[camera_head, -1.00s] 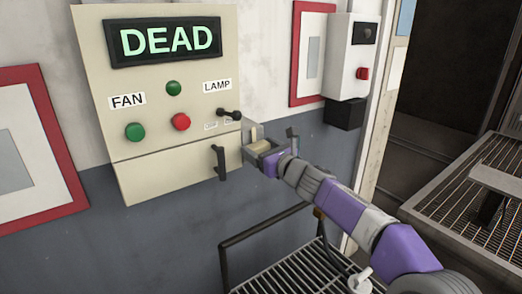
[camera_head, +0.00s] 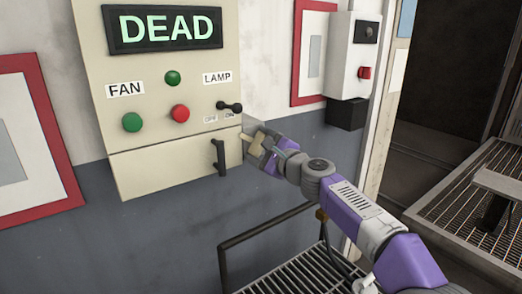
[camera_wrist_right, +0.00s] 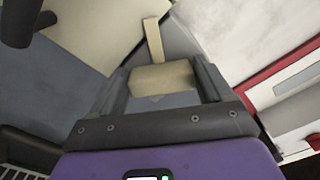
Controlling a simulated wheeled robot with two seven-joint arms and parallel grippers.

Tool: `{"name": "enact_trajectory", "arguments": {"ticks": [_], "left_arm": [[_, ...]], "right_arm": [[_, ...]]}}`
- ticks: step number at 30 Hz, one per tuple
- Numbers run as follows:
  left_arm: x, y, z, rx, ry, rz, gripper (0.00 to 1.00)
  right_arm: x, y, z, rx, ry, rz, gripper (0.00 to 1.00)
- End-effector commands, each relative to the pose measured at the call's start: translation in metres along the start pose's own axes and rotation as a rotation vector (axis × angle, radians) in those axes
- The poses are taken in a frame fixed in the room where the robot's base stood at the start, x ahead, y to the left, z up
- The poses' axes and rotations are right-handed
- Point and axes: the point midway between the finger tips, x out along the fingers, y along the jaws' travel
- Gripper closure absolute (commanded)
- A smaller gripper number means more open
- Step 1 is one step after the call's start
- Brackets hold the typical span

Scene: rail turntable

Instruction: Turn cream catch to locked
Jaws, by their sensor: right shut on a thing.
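The cream catch (camera_head: 256,141) is at the right side edge of the cream control box (camera_head: 160,165), by its lower door. In the right wrist view the catch's block (camera_wrist_right: 161,78) lies between the two dark fingers, with a thin cream stem (camera_wrist_right: 153,40) running from it toward the box. My right gripper (camera_head: 262,146) is shut on this block. In the head view the fingers partly cover the catch, and it looks tilted. I cannot read any locked mark. My left gripper is not in view.
A dark door handle (camera_head: 219,157) and a LAMP lever (camera_head: 229,106) are close to the left of the gripper. The box's display (camera_head: 166,29) reads DEAD. A slatted rack (camera_head: 300,272) with a dark rail stands below my right arm. A white switch box (camera_head: 352,62) hangs to the right.

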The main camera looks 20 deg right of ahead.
Motion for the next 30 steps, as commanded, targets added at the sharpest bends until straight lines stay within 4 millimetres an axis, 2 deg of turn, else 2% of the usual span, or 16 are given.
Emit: {"name": "enact_trajectory", "arguments": {"ticks": [15,21,30], "left_arm": [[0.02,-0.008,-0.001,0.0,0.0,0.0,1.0],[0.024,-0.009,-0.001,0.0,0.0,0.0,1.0],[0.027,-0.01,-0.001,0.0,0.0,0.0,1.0]], "right_arm": [[0.0,0.004,-0.001,-0.444,0.0,0.0,0.51],[0.0,0.004,-0.001,-0.551,0.0,-0.001,0.51],[0.0,0.004,-0.001,-0.622,-0.001,0.001,0.51]]}}
